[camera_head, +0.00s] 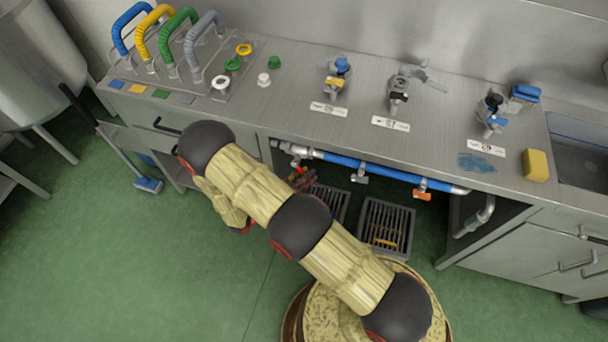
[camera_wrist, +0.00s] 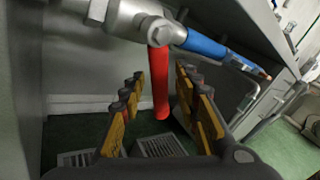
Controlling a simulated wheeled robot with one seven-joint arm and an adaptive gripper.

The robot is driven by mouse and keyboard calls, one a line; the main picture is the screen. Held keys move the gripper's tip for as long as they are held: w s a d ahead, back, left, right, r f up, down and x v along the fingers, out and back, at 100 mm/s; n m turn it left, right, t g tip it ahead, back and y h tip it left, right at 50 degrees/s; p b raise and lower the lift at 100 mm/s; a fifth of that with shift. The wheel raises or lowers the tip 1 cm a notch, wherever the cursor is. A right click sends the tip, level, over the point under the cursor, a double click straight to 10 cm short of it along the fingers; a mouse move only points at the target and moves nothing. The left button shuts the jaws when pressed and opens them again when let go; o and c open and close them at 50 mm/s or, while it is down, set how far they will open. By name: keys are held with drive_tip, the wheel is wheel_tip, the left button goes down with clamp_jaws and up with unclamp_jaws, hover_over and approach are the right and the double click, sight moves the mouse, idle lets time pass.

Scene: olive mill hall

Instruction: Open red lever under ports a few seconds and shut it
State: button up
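The red lever (camera_wrist: 161,98) hangs straight down from a grey metal valve (camera_wrist: 150,27) on the pipe under the counter. In the wrist view my gripper (camera_wrist: 160,75) is open, with one yellow-and-black finger on each side of the lever. Gaps show between the lever and both fingers, so neither looks to touch it. How deep the lever sits between the fingers is hard to tell. In the head view my arm covers much of this spot, and only a small red and dark patch shows beneath the counter edge.
The blue pipe (camera_head: 343,162) runs right from the valve, with a white lever (camera_head: 360,174) and an orange lever (camera_head: 422,190). Floor grates (camera_head: 388,222) lie below. The counter (camera_head: 300,95) overhangs, carrying valves, coloured hoses and a yellow sponge (camera_head: 535,165). A cabinet wall (camera_wrist: 22,85) stands close left.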

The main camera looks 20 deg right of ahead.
drive_tip(key=shift+c, duration=0.4)
drive_tip(key=c, duration=0.7)
clamp_jaws()
